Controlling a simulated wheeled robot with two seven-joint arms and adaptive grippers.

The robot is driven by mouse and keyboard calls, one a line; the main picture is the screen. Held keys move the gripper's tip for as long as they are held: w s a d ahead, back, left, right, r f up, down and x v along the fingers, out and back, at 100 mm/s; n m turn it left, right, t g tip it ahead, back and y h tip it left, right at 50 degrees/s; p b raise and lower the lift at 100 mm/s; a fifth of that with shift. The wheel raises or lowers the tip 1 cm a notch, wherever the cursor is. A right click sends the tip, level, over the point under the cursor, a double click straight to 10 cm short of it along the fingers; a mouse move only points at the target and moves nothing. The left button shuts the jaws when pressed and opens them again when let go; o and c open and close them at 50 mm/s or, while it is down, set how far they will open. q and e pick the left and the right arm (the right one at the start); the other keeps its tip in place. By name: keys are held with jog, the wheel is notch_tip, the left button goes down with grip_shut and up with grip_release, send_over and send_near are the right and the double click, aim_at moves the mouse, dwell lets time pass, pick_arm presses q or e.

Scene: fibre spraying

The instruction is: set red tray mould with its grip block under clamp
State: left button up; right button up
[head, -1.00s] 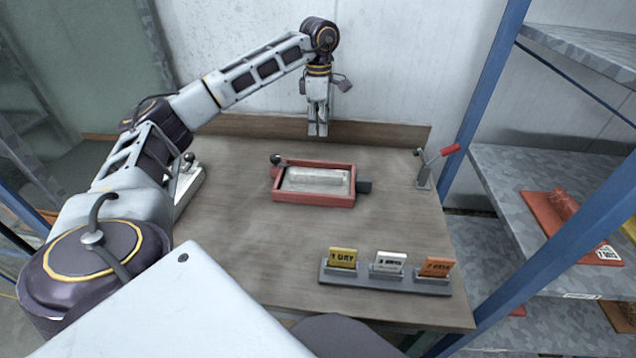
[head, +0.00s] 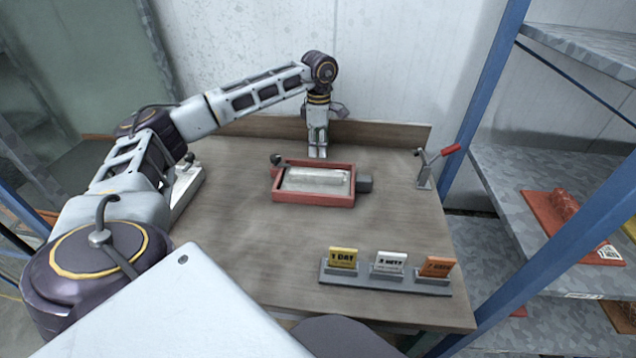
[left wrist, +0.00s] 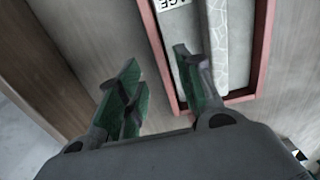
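The red tray mould (head: 313,197) lies on the table, with a pale grey filling inside its red rim. A dark grey block (head: 365,184) sticks out at its right end. A clamp with a red handle (head: 450,150) stands at the table's right edge, clear of the tray. My left gripper (head: 317,154) points down just behind the tray's back wall. In the left wrist view my left gripper (left wrist: 157,58) is open and empty, with green pads; the tray's red rim (left wrist: 154,48) shows beside and beyond the fingers. My right gripper is not in view.
A black knob (head: 276,160) stands at the tray's back left corner. A holder (head: 345,279) with yellow, white and orange cards lies at the front. A blue-framed shelf (head: 500,180) stands on the right. The table between tray and cards is clear.

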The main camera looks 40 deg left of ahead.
aim_at(319, 161)
pick_arm(q)
jog(key=shift+f, duration=0.15)
jog(key=shift+f, duration=2.5)
jog(key=shift+c, duration=0.4)
grip_shut()
jog(key=shift+d+r, duration=0.1)
jog(key=shift+r, duration=0.05)
